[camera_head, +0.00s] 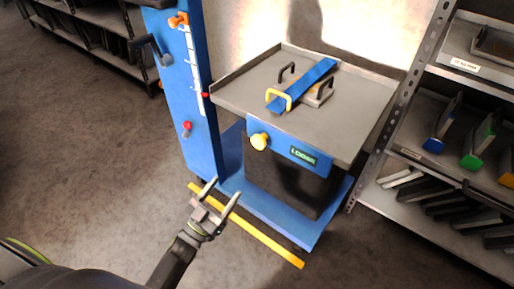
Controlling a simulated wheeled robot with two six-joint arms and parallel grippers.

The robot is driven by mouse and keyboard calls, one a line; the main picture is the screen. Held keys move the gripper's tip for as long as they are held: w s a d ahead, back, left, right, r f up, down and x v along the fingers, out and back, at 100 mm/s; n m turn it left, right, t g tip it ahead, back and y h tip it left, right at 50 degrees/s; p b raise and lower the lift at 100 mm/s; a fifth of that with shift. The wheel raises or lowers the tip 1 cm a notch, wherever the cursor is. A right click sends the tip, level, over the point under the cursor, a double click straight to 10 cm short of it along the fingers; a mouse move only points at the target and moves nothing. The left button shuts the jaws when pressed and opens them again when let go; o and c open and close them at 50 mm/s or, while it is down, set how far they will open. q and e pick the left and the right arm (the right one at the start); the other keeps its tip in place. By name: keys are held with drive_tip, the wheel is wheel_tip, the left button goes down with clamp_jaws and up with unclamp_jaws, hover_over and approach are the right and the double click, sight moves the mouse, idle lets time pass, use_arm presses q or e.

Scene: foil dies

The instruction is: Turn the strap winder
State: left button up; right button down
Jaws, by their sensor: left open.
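The strap winder looks to be the yellow knob (260,141) on the blue front panel of the grey table. A small dark display (303,156) beside it seems to read "LOOSE". A blue strap (313,80) runs across a die (318,95) on the tabletop, which has dark handles and a yellow handle (280,99) at its near end. My left gripper (225,188) is open and empty, below and a little left of the knob, apart from it. My right gripper is not in view.
The grey tabletop (240,97) has raised edges. A blue column (182,85) with a dark crank (152,50) and red knobs stands at left. A yellow strip (255,233) lies along the stand's front. Shelves (430,165) with coloured-handled dies stand at right. The left floor is clear.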

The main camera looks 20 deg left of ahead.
sight(257, 145)
use_arm(q)
drive_tip(key=x, duration=1.4)
drive_tip(key=shift+w+d, duration=0.1)
drive_tip(key=shift+w, duration=0.3)
drive_tip(key=shift+w+d+r, duration=0.15)
drive_tip(key=shift+w+r, duration=0.1)
drive_tip(key=shift+w, duration=0.2)
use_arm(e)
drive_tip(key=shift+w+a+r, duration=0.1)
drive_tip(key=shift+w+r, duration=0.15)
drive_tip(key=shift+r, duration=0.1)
use_arm(q)
drive_tip(key=c, duration=0.9)
drive_tip(key=shift+c, duration=0.2)
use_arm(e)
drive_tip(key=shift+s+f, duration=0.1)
